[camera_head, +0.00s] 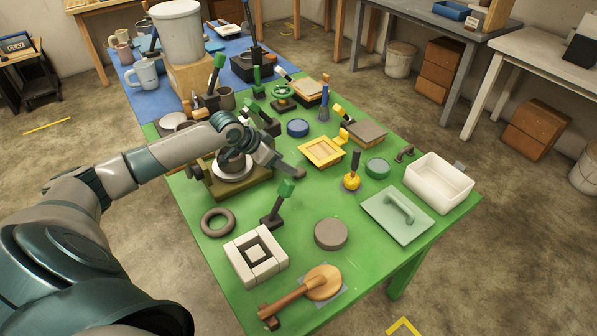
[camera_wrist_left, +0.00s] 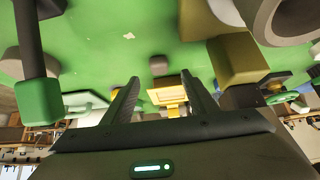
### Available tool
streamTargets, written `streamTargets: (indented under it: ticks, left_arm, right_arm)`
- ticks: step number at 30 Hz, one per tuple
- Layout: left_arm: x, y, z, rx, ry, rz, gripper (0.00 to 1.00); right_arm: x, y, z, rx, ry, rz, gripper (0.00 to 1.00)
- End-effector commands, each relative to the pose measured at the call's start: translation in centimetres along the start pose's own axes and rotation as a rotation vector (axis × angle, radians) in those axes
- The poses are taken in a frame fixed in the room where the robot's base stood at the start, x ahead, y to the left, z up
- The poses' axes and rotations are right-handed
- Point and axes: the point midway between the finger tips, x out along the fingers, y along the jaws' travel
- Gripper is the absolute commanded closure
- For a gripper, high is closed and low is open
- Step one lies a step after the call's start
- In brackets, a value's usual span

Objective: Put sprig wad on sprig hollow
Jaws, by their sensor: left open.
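My left gripper (camera_head: 284,166) reaches over the green table in the head view. In the left wrist view its two fingers (camera_wrist_left: 160,84) stand apart with nothing between them. A small brown lump, which looks like the sprig wad (camera_wrist_left: 158,66), lies on the table ahead of the fingers, apart from them. In the head view it shows at the gripper's end (camera_head: 299,173), partly hidden. A yellow square block with a shallow recess, apparently the sprig hollow (camera_head: 322,153), lies just beyond; it also shows in the left wrist view (camera_wrist_left: 168,94). The recess looks empty. My right gripper is out of view.
A green-topped upright tool (camera_head: 284,190) stands near the gripper. A wheel with a grey ring (camera_head: 232,167) sits under my forearm. A yellow-based tool (camera_head: 352,180), a green disc (camera_head: 377,167) and a white basin (camera_head: 438,182) stand to the right.

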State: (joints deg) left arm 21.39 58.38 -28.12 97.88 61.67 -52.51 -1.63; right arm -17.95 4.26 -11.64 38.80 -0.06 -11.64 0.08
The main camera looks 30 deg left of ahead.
Motion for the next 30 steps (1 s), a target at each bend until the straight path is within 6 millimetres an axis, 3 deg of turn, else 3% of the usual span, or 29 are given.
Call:
streamTargets:
  ticks: [6,19,30]
  left_arm:
    - [1.6,0.0,-0.1,0.000,0.001,-0.001,0.47]
    - [2.0,0.0,0.0,-0.001,0.001,0.000,0.47]
    - [6.0,0.2,0.2,-0.001,0.000,0.000,0.47]
  right_arm:
    - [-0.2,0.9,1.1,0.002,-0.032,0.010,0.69]
    - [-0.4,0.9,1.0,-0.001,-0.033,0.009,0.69]
    - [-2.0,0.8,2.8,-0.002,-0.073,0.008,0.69]
